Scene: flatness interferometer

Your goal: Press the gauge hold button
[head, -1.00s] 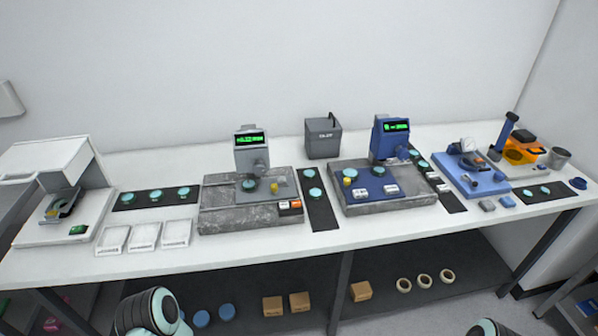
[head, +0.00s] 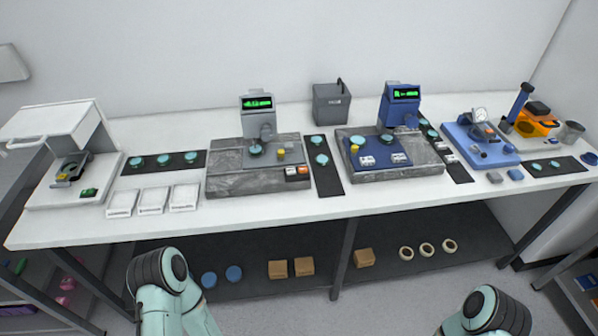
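A grey gauge (head: 257,105) with a lit green display stands on a grey granite base (head: 230,184) left of centre. An orange and a white button block (head: 297,173) sit at that base's right front. A blue gauge (head: 402,104) with a green display stands on a second granite base (head: 385,176) to the right. Two white button blocks (head: 367,161) sit on its blue plate. The labels are too small to read, so I cannot tell which is the hold button. My arm links show at the bottom edge, but neither gripper is in view.
The white bench (head: 260,207) has a clear front strip. Black mats with teal discs (head: 165,162) lie between the stations. A white instrument (head: 62,140) stands at the left, three white trays (head: 152,200) beside it. A grey bin (head: 332,104) stands behind; a blue fixture (head: 480,143) is at right.

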